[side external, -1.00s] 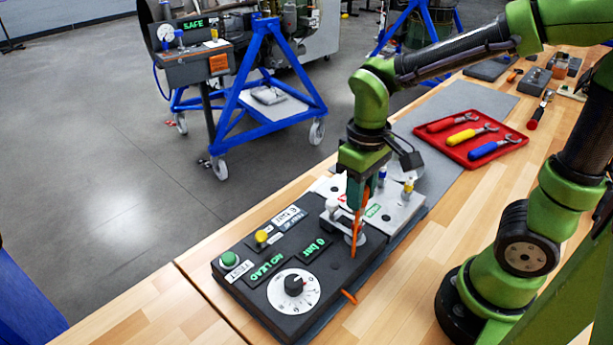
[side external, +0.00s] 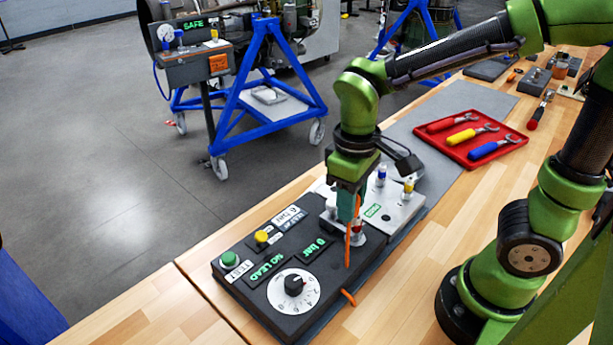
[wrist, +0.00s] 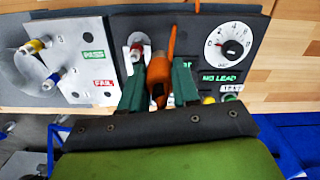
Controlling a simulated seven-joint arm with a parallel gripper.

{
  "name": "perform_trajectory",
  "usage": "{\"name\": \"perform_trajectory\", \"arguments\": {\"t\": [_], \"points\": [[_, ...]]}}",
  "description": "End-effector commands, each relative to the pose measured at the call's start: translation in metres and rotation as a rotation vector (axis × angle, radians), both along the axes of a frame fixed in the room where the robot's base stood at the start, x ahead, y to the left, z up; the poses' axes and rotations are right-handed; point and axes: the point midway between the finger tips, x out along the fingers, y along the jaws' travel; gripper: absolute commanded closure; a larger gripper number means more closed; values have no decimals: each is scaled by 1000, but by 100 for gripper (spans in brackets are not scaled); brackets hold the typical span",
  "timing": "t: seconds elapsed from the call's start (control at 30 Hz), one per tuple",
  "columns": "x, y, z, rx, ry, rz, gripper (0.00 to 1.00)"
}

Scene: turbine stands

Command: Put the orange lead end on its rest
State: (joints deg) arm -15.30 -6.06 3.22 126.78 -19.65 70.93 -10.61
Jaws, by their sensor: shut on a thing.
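My gripper (side external: 350,222) points down over the dark test box, beside the light plate. Its green fingers are shut on the orange lead end (wrist: 158,92), which shows between them in the wrist view. The orange lead (side external: 348,250) hangs down along the fingers, and a short orange piece comes out at the box's front edge. A pale post with a red band (side external: 357,230) stands close by the fingers; it also shows in the wrist view (wrist: 136,52). I cannot tell for sure which part is the rest, or whether the lead end touches anything.
The test box (side external: 262,282) has a dial (side external: 293,291), a green button (side external: 230,258), a yellow button and a NO LEAD display. The light plate (side external: 403,212) carries blue and yellow capped posts. A red tray (side external: 470,135) with tools lies farther back.

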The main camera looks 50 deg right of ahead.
Motion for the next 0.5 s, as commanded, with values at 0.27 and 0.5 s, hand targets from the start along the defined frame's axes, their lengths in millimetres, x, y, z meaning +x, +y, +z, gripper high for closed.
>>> {"name": "perform_trajectory", "arguments": {"t": [0.27, 0.5], "points": [[-7, 41, -14, 5, -9, 228, 100], [-7, 40, -35, 5, -9, 229, 100]]}}
